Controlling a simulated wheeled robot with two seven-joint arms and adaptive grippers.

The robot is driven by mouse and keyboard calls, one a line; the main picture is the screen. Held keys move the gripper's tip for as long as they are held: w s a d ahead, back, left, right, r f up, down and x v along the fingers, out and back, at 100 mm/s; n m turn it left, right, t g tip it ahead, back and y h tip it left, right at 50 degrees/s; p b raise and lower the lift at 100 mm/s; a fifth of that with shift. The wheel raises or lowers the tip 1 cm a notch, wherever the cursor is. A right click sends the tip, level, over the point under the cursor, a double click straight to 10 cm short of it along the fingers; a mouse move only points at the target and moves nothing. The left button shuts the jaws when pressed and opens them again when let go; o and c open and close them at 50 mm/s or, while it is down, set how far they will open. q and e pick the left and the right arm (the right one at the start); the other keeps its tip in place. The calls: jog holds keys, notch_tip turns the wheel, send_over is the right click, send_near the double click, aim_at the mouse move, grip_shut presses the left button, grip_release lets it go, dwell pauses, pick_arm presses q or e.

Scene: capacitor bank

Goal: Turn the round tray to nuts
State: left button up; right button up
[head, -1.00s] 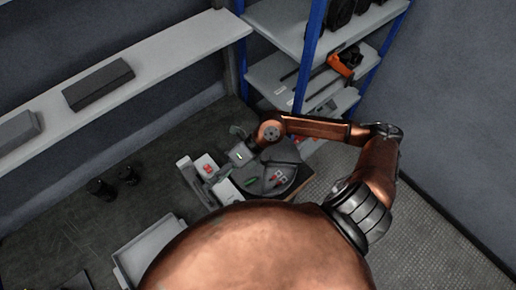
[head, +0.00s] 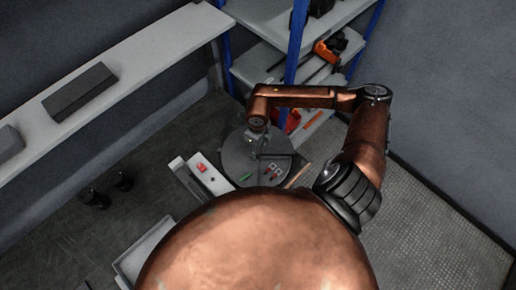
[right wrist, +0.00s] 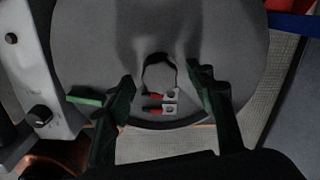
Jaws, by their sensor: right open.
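The round tray (head: 233,158) is a grey disc on the dark bench in the head view. It fills the upper part of the right wrist view (right wrist: 95,35). Two red-sleeved metal lugs (right wrist: 168,102) lie near its rim, and a green piece (right wrist: 84,98) lies to their left. I cannot make out nuts for sure. My right gripper (head: 254,150) is over the tray, pointing down. In the right wrist view its fingers (right wrist: 160,78) stand apart with nothing gripped between them; the lugs show in the gap. I cannot tell whether the fingertips touch the tray. My left gripper is not in view.
A white box with a red button (head: 202,168) stands left of the tray. A pale bin (head: 143,250) is partly hidden by my body. A blue-posted shelf (head: 270,70) stands behind my right arm. Bench between cylinders and box is clear.

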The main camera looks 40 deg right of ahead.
jog(key=shift+f, duration=0.3)
jog(key=shift+c, duration=0.7)
grip_shut()
